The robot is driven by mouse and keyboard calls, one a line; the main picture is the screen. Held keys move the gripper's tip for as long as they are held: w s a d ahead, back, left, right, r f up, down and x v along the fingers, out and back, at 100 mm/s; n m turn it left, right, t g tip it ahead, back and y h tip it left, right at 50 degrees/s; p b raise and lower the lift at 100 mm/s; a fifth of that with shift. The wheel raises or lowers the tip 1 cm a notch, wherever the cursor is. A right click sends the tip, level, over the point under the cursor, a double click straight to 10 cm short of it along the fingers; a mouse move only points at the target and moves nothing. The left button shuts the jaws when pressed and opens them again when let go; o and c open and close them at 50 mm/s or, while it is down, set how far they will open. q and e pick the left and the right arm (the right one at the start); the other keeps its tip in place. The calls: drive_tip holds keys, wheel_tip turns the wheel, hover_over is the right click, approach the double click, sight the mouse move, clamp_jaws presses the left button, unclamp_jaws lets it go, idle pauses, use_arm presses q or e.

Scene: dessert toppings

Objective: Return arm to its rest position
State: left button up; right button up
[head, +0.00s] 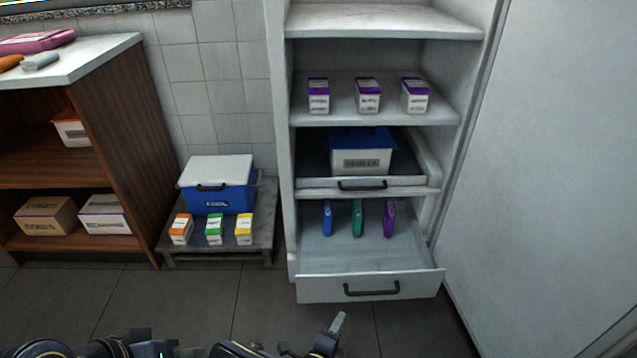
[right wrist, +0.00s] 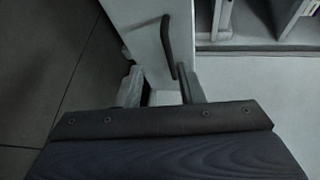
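My right gripper (head: 338,322) is low in the head view, in front of the lower drawer (head: 322,288), which is pulled out. In the right wrist view its two fingers (right wrist: 162,88) stand apart with nothing held between them. The drawer's dark handle (right wrist: 170,48) shows beyond the fingertips, and I see no contact with it. Dark links of my arms show along the bottom edge of the head view. I cannot make out my left gripper.
Blue, teal and purple packs stand in the open drawer. Above it, a blue-lidded vanilla tub (head: 361,160) sits in a pull-out tray. A blue cooler (head: 230,200) and small cartons stand on a low pallet (head: 262,228). The floor (head: 190,300) at left is clear.

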drive_tip(key=s+d+r+m+g, duration=0.4)
drive_tip(key=d+r+m+g, duration=0.35)
drive_tip(key=m, duration=0.65)
drive_tip(key=s+d+r+m+g, duration=0.4)
drive_tip(key=d+r+m+g, duration=0.2)
drive_tip(key=r+m, duration=0.5)
drive_tip(key=s+d+r+m+t+y, duration=0.1)
drive_tip(key=s+r+m+t+y, duration=0.35)
drive_tip(key=m, duration=0.75)
drive_tip(key=s+d+r+m+t+y, duration=0.1)
drive_tip(key=s+d+r+m+y, duration=0.1)
drive_tip(key=s+r+m+y, duration=0.8)
wheel_tip(320, 180, up, 35)
drive_tip(key=w+m+h+p, duration=0.1)
drive_tip(key=m+h+p, duration=0.2)
drive_tip(key=p, duration=3.4)
drive_tip(key=shift+w+a+h, duration=0.3)
drive_tip(key=shift+a+h, duration=0.05)
drive_tip(key=shift+h, duration=0.1)
